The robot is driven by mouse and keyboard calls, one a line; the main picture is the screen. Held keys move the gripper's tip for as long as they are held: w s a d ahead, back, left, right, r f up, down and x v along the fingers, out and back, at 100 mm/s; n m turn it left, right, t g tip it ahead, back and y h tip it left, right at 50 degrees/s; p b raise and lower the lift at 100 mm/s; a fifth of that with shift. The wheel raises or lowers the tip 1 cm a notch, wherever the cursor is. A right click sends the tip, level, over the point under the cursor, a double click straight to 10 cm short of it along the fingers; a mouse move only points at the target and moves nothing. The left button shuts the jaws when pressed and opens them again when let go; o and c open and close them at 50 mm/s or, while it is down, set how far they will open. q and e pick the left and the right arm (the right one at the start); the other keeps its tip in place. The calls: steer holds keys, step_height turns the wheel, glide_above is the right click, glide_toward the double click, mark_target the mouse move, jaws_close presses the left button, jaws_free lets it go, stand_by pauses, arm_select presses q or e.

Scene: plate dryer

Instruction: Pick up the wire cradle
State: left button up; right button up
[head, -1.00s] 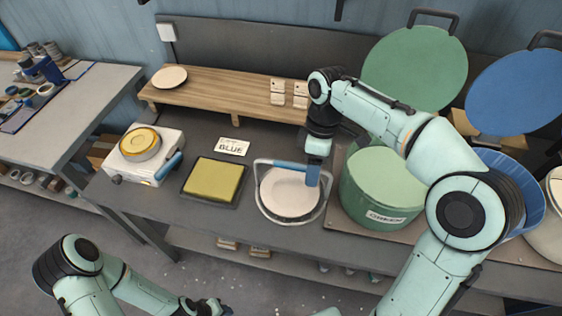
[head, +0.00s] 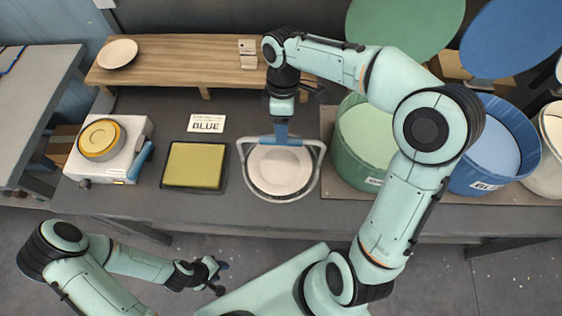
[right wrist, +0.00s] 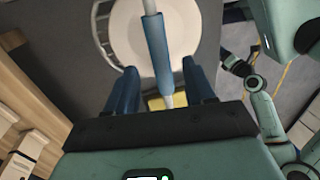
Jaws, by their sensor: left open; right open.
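The wire cradle (head: 318,165) stands on the grey bench with a white plate (head: 279,172) in it. Its raised handle has a blue grip (right wrist: 157,45). My right gripper (head: 281,136) is over the handle, pointing down. In the right wrist view my right gripper (right wrist: 164,73) is open, with the handle bar running between its blue fingers. I cannot tell if either finger touches it. The fingers partly hide the grip in the head view. My left gripper (head: 219,272) is open and empty, low in front of the bench.
Left of the cradle lie a yellow pad in a dark tray (head: 194,166), a BLUE card (head: 206,123) and a white device (head: 131,127) with a yellow-rimmed disc. A green bin (head: 349,160) and a blue bin (head: 520,160) stand right, lids raised. A wooden shelf (head: 180,60) is behind.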

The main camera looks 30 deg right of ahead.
steer(key=f, duration=0.2)
steer(key=s+f, duration=0.1)
steer(key=f, duration=0.2)
steer(key=shift+s+a, duration=0.1)
steer(key=shift+f, duration=0.15)
steer(key=shift+f+b, duration=0.25)
steer(key=shift+b, duration=0.05)
stand_by(0.4)
steer(key=c, duration=1)
